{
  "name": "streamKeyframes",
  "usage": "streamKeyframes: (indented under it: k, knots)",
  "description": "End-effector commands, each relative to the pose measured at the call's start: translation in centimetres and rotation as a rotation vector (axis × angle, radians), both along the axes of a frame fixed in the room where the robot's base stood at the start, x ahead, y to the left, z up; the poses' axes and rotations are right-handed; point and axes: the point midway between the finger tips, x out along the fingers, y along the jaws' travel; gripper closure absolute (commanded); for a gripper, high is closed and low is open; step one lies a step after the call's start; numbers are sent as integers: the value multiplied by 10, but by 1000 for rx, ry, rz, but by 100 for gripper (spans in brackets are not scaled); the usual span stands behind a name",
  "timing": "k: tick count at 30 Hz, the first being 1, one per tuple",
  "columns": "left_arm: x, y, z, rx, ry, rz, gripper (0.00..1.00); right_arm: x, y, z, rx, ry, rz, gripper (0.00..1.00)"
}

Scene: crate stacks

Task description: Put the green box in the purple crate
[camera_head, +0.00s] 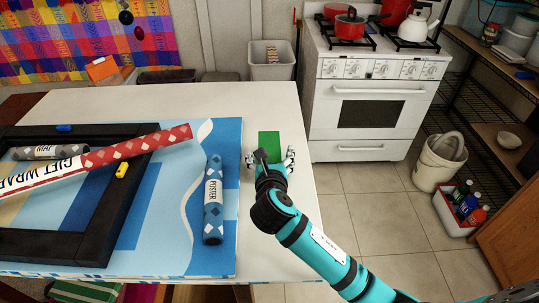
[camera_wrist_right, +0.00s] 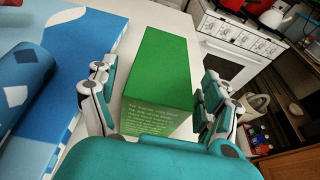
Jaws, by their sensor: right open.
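The green box (camera_head: 269,143) stands on the white table near its right edge, beside the blue poster roll. It fills the middle of the right wrist view (camera_wrist_right: 160,60), with white print on its near face. My right gripper (camera_head: 270,156) is open at the box's near end. In the right wrist view its fingers (camera_wrist_right: 155,80) are spread, one on each side of the box; I cannot tell whether they touch it. A magenta-purple patch (camera_head: 140,293) shows below the table's front edge, perhaps part of the purple crate; most of it is hidden. My left gripper is not in view.
The poster roll (camera_head: 213,200) lies on a blue sheet left of my right arm. A red gift-wrap roll (camera_head: 100,158) crosses a black frame (camera_head: 50,245). A stove (camera_head: 370,100) stands behind at right. A white bucket (camera_head: 440,165) and a bottle crate (camera_head: 447,215) stand on the open floor.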

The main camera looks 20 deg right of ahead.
Motion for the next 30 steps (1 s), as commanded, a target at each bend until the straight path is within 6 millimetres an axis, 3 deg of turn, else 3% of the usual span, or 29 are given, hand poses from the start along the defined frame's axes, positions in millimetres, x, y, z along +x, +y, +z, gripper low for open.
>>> streamKeyframes:
  k: [4,12,27,30]
  knots:
    - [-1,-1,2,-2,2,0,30,15,-4,-5,-1,0,0,17]
    - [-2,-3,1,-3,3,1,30,17,-4,-6,-1,0,1,19]
    - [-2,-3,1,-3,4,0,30,17,-4,-6,0,1,1,84]
    - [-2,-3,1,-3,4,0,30,17,-4,-5,0,-1,2,91]
